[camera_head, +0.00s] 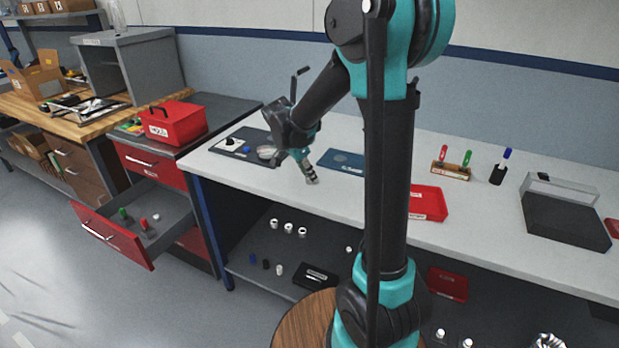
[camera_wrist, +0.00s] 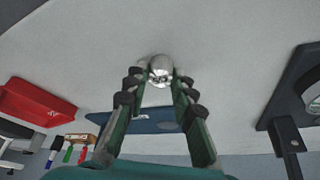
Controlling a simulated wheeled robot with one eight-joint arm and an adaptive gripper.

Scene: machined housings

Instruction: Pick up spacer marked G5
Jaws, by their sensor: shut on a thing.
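My gripper (camera_head: 309,174) is over the white bench top, to the right of the dark mat with parts. In the wrist view my gripper (camera_wrist: 160,78) has its two fingers closed on a small silvery round part (camera_wrist: 160,66), which sits between the fingertips. I cannot read a G5 mark on it, so I cannot confirm that it is the spacer named. In the head view the part is too small to make out at the fingertips. Whether it touches the bench top is unclear.
The dark mat (camera_head: 232,153) lies left of my gripper and a blue mat (camera_head: 340,156) right of it. A red tray (camera_head: 430,200), a rack of colored markers (camera_head: 451,172) and a dark box (camera_head: 565,220) stand further right. An open drawer (camera_head: 165,235) juts out at left.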

